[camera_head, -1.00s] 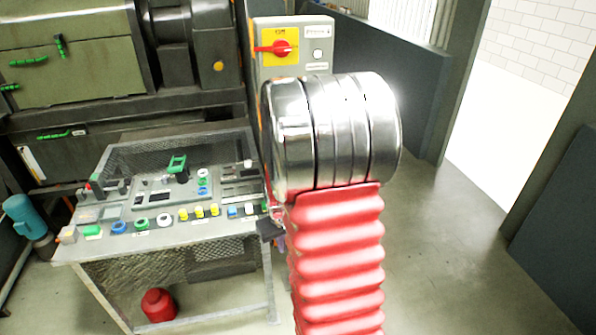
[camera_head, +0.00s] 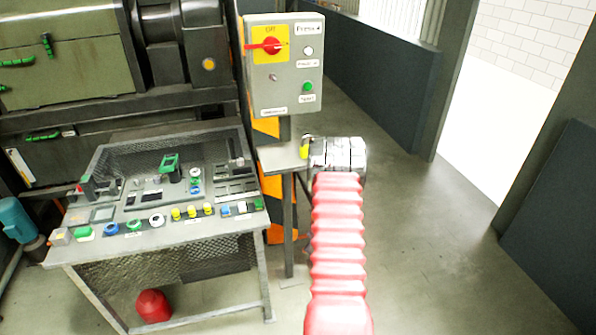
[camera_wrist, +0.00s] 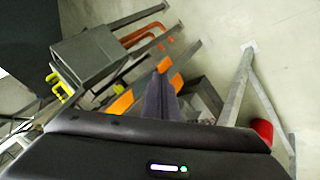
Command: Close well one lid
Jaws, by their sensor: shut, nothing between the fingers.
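The olive-green machine panels (camera_head: 60,40) stand at the upper left in the head view, with green handles (camera_head: 18,62) on them. They may be lids; I cannot tell which one counts or whether any is open. My gripper (camera_wrist: 158,88) shows in the wrist view as dark fingers pressed together, shut and empty. In the head view my red arm and its metal joint hide the gripper. My arm is in front of the control post, to the right of and well apart from the panels.
A control desk (camera_head: 165,225) with many buttons stands before the machine. A grey switch box (camera_head: 285,65) with a red knob is on a post right of it. A red object (camera_head: 153,305) lies under the desk. The floor (camera_head: 420,250) at the right is clear.

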